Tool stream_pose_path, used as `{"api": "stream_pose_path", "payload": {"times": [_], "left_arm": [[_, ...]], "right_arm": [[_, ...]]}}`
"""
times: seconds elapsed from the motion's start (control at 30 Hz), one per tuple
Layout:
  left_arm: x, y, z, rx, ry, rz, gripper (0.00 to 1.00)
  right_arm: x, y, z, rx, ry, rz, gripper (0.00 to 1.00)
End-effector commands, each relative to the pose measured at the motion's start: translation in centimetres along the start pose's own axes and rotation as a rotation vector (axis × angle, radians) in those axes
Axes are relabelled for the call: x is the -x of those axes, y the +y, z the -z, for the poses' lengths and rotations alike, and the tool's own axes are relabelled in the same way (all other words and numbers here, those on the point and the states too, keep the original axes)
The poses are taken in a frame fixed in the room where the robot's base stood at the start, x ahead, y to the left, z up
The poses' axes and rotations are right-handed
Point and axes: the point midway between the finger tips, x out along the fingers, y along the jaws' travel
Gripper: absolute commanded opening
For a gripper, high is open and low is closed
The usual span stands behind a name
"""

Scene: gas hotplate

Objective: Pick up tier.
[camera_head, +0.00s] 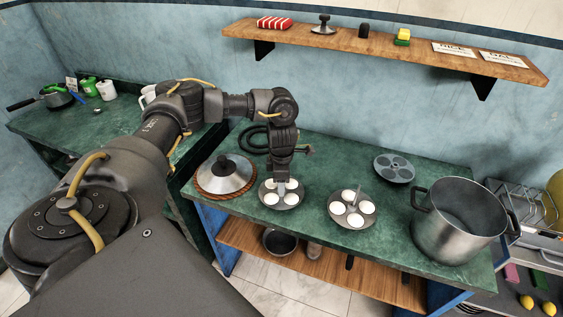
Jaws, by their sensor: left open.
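Two metal tiers holding round white pieces are on the green counter. The left tier (283,203) sits below my left gripper (281,182), and the right tier (342,214) has a thin post standing up from its middle. A third, empty tier (394,168) with round hollows lies farther back. My left gripper is open and points down over the left tier, around or close to its central post; I cannot tell whether it touches. The gripper hides part of this tier. My right gripper is not in view.
A large steel pot (457,235) stands at the right of the counter. A domed lid (226,174) on a woven ring is left of the left tier. A coiled black hose lies behind. A wooden shelf (385,47) hangs on the wall.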

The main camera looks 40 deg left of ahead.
Motion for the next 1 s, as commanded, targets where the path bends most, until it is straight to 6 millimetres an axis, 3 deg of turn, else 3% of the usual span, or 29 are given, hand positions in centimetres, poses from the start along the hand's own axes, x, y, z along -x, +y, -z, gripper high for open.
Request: {"api": "stream_pose_path", "payload": {"times": [0.1,0.23,0.53,0.9,1.0], "left_arm": [[-1.5,-0.2,0.2,0.001,0.005,0.004,0.51],[-3.2,-0.1,0.1,0.001,0.002,0.002,0.51],[-3.7,-0.1,0.1,0.0,0.0,0.001,0.51],[-3.7,-0.1,0.1,0.001,0.0,0.001,0.02],[-3.7,-0.1,0.1,0.001,0.0,0.001,0.0]], "right_arm": [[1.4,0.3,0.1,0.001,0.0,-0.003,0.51],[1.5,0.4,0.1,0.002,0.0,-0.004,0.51],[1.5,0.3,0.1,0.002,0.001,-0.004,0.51],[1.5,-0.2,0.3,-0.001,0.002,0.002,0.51],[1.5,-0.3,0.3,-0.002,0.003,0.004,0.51]]}}
